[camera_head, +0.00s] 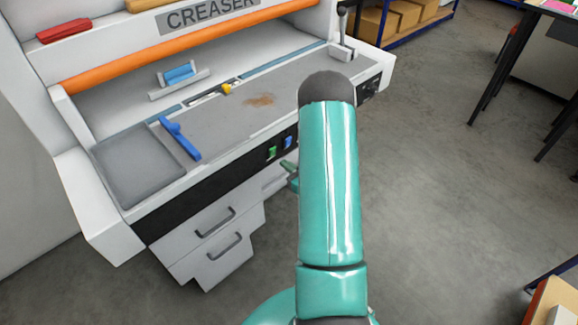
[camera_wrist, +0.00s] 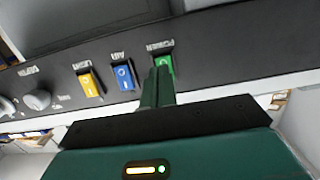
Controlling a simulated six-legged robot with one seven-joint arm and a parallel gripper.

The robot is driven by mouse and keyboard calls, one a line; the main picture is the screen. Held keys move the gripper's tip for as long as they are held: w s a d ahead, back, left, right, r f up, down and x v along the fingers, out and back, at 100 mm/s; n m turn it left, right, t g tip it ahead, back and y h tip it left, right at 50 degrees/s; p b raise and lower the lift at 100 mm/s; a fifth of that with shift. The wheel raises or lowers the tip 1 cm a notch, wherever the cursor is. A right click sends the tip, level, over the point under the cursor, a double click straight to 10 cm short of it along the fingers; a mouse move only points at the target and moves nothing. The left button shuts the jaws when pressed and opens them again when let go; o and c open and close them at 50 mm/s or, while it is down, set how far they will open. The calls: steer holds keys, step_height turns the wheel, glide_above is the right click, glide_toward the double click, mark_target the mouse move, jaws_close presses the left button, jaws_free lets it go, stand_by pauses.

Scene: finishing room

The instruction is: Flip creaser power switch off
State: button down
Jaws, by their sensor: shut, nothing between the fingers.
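The creaser (camera_head: 210,95) is a large white machine with an orange bar and a dark front control strip. Its green power switch (camera_wrist: 167,65) sits on that strip in the wrist view, under an upside-down POWER label. The green switch also shows in the head view (camera_head: 271,153). My gripper (camera_wrist: 157,74) is shut and empty, with its fingertips over the lower left part of the green switch. The fingers hide part of the switch. I cannot tell whether they touch it or which way the rocker is tipped. In the head view my arm mostly hides the gripper.
White drawers (camera_head: 215,232) are below. A black-legged table (camera_head: 500,70) stands at the right. The grey floor between is clear.

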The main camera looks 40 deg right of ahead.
steer(key=s+f, duration=0.2)
steer(key=s, duration=0.8)
steer(key=shift+d, duration=0.2)
steer(key=shift+w, duration=0.1)
steer(key=w+a+r+g+h, duration=0.2)
steer(key=w+a+r+g, duration=0.3)
steer(key=r, duration=0.6)
steer(key=w+a+r+g+h, duration=0.1)
steer(key=w+a+r+h, duration=0.1)
steer(key=w+r, duration=0.65)
steer(key=s+a+r+m+g, duration=0.1)
steer(key=s+a+r+g, duration=0.1)
steer(key=s+a+r, duration=0.85)
steer(key=s+a+r+g+y, duration=0.3)
steer(key=s+a, duration=0.9)
steer(key=a, duration=0.1)
steer(key=shift+s+a+r+n, duration=0.3)
